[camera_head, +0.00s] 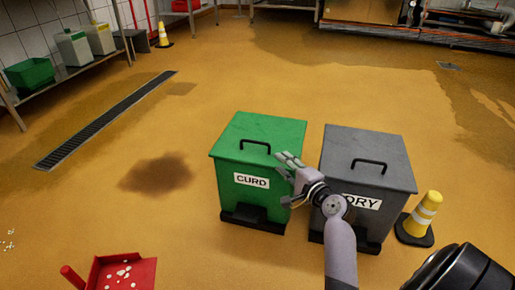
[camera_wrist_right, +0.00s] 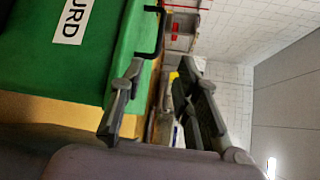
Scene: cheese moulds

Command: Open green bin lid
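The green bin (camera_head: 232,207) labelled CURD stands on the floor in the middle of the head view. Its green lid (camera_head: 262,128) is closed and flat, with a black handle (camera_head: 255,146) near the front edge. My right gripper (camera_head: 283,166) is at the bin's front right corner, just right of the handle. In the right wrist view its two fingers (camera_wrist_right: 160,105) are spread with nothing between them. The green bin (camera_wrist_right: 105,45) and the black handle (camera_wrist_right: 158,30) show at upper left there, beyond the left finger. My left gripper is not in view.
A grey bin (camera_head: 395,178) labelled DRY stands close on the right, partly behind my right arm. A yellow-and-white cone (camera_head: 424,213) is beside it. A red dustpan (camera_head: 125,275) with white bits lies front left. A drain grate (camera_head: 105,120) crosses the open floor at left.

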